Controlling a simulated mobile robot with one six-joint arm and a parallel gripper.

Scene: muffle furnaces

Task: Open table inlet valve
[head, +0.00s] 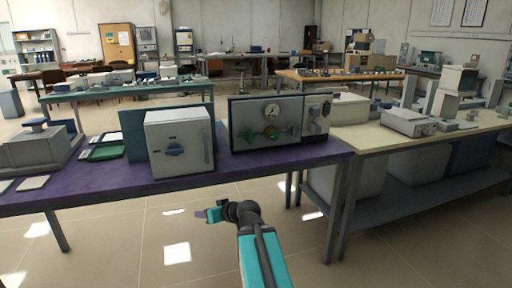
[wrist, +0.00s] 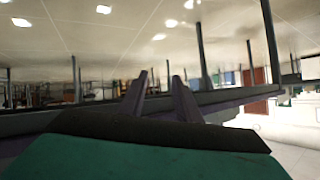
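A grey panel unit (head: 240,112) stands on the purple-topped table (head: 105,188). The panel does not show clearly in the wrist view.
A white box furnace (head: 180,142) with a blue knob stands left of the panel. Green trays (head: 105,153) and a grey device (head: 38,147) are further left. A cream-topped table (head: 375,138) with instruments adjoins on the right. The tiled floor in front is clear.

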